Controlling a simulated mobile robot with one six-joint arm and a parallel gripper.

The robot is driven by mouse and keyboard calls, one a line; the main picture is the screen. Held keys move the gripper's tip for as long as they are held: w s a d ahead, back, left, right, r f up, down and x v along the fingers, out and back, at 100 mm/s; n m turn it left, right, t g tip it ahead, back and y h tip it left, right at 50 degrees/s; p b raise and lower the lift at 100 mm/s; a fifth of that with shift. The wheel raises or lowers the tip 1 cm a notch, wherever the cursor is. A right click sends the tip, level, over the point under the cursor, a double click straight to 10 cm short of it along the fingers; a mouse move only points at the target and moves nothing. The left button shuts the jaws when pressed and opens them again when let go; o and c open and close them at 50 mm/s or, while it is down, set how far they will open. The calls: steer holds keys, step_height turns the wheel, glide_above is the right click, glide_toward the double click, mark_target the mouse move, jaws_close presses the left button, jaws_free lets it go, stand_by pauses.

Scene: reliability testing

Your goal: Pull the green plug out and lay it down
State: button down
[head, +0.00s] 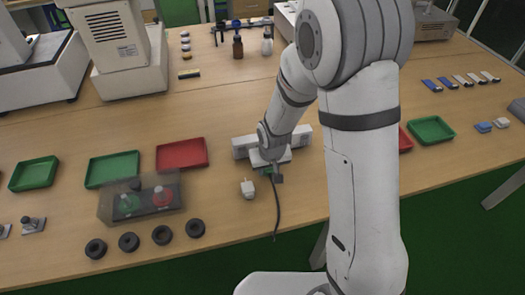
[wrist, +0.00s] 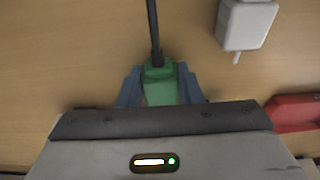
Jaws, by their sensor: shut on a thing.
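My gripper (head: 268,176) is shut on the green plug (wrist: 159,86), with a blue finger on each side of it in the wrist view. A small green part of the plug also shows at the gripper in the head view. Its dark cable (head: 277,212) runs from the plug toward the front edge of the table. A long white power strip (head: 241,147) lies just behind the gripper, its middle hidden by my arm. I cannot tell whether the plug touches the strip or is clear of it.
A white adapter (head: 248,189) with a prong lies just left of the cable; it also shows in the wrist view (wrist: 246,24). A clear-covered box (head: 106,205) with green and red buttons, a red tray (head: 182,154) and black rings (head: 162,235) are left. Table in front is mostly clear.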

steer(key=shift+f+b, duration=0.3)
steer(key=shift+f, duration=0.1)
steer(key=c, duration=0.9)
jaws_free()
steer(key=shift+r, duration=0.15)
steer(key=shift+v, duration=3.8)
steer(key=s+d+r+m, duration=0.1)
steer(key=s+d+r, duration=0.3)
steer(key=s+r, duration=0.1)
steer(key=s+d+r+m+p, duration=0.1)
steer(key=s+d+r, duration=0.4)
steer(key=r, duration=0.1)
steer(key=s+d+r+m+p, duration=0.1)
steer(key=s+d+r, duration=0.4)
steer(key=shift+s+d+r+h, duration=0.1)
steer(key=shift+s+r+h, duration=0.2)
steer(key=shift+r+h, duration=0.1)
